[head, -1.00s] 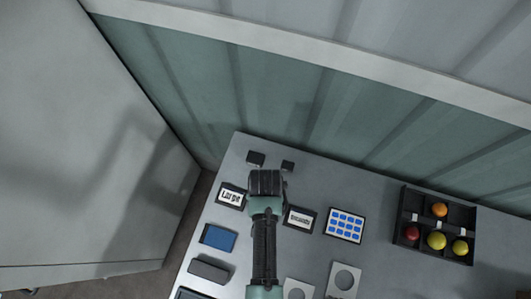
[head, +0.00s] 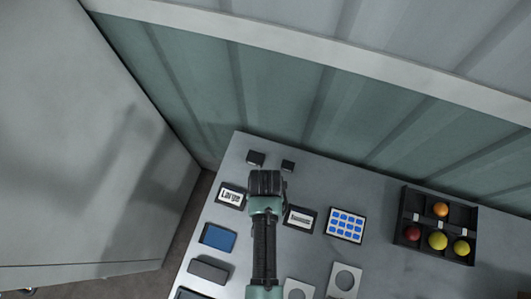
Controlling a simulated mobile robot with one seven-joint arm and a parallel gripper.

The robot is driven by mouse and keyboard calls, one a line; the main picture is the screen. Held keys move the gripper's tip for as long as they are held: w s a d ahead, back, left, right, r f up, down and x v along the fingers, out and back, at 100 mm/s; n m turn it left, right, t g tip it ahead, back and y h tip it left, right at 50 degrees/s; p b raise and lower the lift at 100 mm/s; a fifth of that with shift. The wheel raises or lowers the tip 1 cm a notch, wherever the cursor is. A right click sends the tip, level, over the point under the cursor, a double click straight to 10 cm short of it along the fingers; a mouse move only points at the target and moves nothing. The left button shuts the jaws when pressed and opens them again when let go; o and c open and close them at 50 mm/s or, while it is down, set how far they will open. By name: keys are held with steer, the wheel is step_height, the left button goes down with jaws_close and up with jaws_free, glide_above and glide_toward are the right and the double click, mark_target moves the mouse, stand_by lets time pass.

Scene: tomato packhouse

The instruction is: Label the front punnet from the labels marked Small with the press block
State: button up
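In the head view my arm reaches up over the table, and my gripper (head: 266,184) is seen from behind. Its fingertips are hidden, so its opening does not show. A sheet of blue labels (head: 346,225) lies to its right. A card reading "Large" (head: 231,195) is to its left. Another card (head: 299,218), with text too small to read, is just right of the arm. A black divided container (head: 473,246) holds tomatoes at the right; I cannot tell which part is the front punnet. I cannot tell which dark piece is the press block.
Two small black blocks (head: 256,158) (head: 288,166) stand near the table's back corner. A blue pad (head: 218,237) and a dark block (head: 208,270) lie along the left. Grey plates with round holes (head: 343,279) (head: 299,289) are in front. The table between sheet and container is clear.

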steer(key=shift+f, duration=0.5)
stand_by(1.4)
steer(key=shift+s+r, duration=0.1)
step_height(320, 180, up, 7)
steer(key=p, duration=0.7)
stand_by(0.4)
